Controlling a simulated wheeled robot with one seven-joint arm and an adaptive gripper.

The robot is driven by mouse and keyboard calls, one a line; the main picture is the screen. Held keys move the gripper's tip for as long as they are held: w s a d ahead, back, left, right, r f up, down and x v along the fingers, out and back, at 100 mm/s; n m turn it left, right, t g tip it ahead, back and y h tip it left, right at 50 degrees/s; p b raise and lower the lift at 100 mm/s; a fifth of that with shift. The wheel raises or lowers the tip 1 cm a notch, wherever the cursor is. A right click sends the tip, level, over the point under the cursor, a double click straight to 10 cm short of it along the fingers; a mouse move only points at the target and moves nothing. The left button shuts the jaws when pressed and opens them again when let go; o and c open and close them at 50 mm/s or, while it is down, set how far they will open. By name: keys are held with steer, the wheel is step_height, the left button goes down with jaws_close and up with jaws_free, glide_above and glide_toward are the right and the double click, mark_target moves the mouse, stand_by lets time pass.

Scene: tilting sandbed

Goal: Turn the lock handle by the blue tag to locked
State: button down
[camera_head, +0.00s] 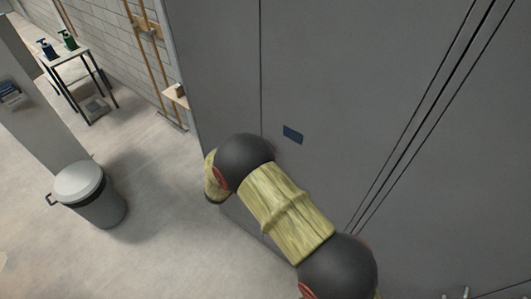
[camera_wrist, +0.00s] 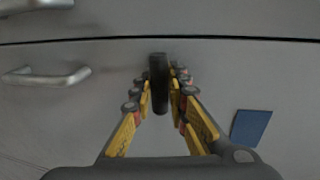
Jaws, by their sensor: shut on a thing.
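The blue tag (camera_head: 293,134) is a small flat rectangle on the grey door panel in the head view. It also shows in the wrist view (camera_wrist: 251,127), right of my gripper. My gripper (camera_wrist: 160,88) has its yellow fingers closed on both sides of a dark upright handle (camera_wrist: 158,72), left of and above the tag. The handle stands roughly vertical in the wrist picture, and its lower end lies between the fingers. In the head view my arm hides the handle and the gripper.
A silver lever handle (camera_wrist: 47,76) is on the panel at left in the wrist view, with another silver handle (camera_wrist: 35,5) above the dark seam. A grey bin (camera_head: 90,193) stands on open floor at left. A small table (camera_head: 72,72) with two pump bottles is farther back.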

stand_by(0.4)
steer(key=c, duration=1.7)
jaws_free()
steer(key=v, duration=1.2)
steer(key=shift+m, duration=0.3)
